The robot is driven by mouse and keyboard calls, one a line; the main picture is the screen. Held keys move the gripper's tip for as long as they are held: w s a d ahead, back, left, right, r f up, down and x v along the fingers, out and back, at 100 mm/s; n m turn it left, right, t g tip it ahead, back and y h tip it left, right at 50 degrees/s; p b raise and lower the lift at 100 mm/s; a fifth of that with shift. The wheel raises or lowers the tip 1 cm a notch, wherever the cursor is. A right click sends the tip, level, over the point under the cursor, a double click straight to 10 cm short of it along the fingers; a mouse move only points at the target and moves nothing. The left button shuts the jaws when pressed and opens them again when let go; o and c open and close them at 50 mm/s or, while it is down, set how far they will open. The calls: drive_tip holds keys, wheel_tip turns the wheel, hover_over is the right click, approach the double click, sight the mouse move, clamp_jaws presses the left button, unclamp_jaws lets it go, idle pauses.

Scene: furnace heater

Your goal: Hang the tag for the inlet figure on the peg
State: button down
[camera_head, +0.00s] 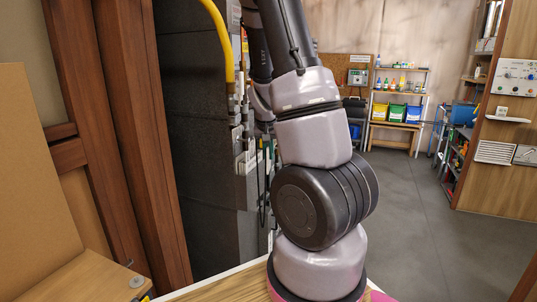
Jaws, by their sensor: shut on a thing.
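My arm rises through the middle of the picture and bends away at the top. My gripper is not in view, so I cannot see what it holds. No tag, peg or inlet figure can be made out. The dark grey furnace cabinet (195,150) stands left of my arm. Small pale fittings and dark cables (246,160) show along its right side, partly hidden behind my arm and too small to read.
A yellow pipe (221,35) runs down the cabinet. Brown wooden posts (136,150) and a cardboard-coloured panel (35,190) stand at left. A shelf (397,108) with coloured bins stands at the back. The grey floor (415,220) at right is clear.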

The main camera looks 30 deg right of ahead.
drive_tip(key=w+a+f, duration=0.2)
drive_tip(key=w+a, duration=0.4)
drive_tip(key=w, duration=0.2)
drive_tip(key=shift+a, duration=0.15)
idle(1.1)
drive_tip(key=shift+s, duration=0.25)
drive_tip(key=c, duration=0.9)
unclamp_jaws()
drive_tip(key=shift+d+f, duration=0.1)
drive_tip(key=shift+d, duration=0.1)
drive_tip(key=shift+w+r, duration=0.1)
drive_tip(key=shift+r, duration=0.1)
drive_tip(key=v, duration=1)
drive_tip(key=shift+r, duration=0.25)
